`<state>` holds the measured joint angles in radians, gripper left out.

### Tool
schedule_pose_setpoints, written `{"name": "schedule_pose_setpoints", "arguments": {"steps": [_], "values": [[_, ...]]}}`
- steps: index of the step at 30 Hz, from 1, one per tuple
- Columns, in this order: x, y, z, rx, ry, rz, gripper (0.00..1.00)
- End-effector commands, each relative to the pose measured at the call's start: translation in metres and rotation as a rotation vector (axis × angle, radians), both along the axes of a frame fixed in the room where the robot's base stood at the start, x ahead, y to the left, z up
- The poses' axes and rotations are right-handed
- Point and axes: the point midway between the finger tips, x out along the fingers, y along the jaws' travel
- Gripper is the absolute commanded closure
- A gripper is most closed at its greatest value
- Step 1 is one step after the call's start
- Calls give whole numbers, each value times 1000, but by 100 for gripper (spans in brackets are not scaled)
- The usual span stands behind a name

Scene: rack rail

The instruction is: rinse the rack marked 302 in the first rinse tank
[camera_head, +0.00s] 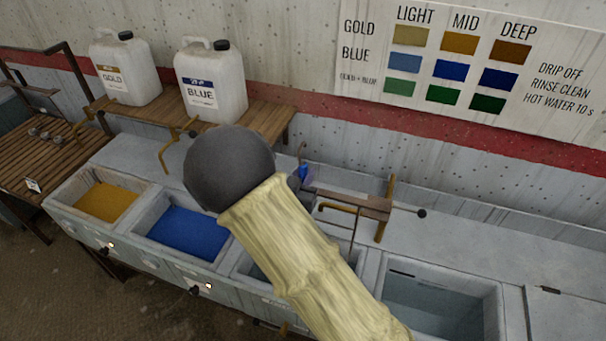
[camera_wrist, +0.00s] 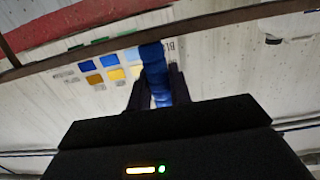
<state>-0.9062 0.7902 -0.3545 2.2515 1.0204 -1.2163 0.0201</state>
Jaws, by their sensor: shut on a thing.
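My gripper (camera_wrist: 158,85) is shut on a blue, ribbed piece (camera_wrist: 152,62) in the wrist view. In the head view, this blue piece (camera_head: 304,171) shows just past my arm, above the back edge of the tanks. A wooden bar (camera_head: 355,203) with a thin dark rod hanging from it is beside the gripper. I cannot tell whether the bar belongs to the held thing. No 302 mark is readable. A third tank (camera_head: 243,264) is mostly hidden behind my arm. To its right is a tank (camera_head: 492,300) of clear, greyish liquid. Tank labels are unreadable.
Tanks of gold dye (camera_head: 105,202) and blue dye (camera_head: 188,232) stand at the left. GOLD (camera_head: 124,72) and BLUE (camera_head: 212,84) jugs sit on a wooden shelf behind. A brass post (camera_head: 384,212) stands by the bar. A slatted table (camera_head: 45,150) is far left.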

Motion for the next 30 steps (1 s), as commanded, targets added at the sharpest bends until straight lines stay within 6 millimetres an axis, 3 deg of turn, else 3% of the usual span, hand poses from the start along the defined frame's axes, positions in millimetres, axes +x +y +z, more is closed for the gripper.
{"name": "schedule_pose_setpoints", "arguments": {"steps": [7, 8, 11, 30], "values": [[0, 1, -24, 0, -3, 2, 100], [0, 1, -21, 1, -4, 2, 84], [0, 1, -19, 1, -4, 2, 100], [-12, 5, -19, 0, -3, 2, 100]]}}
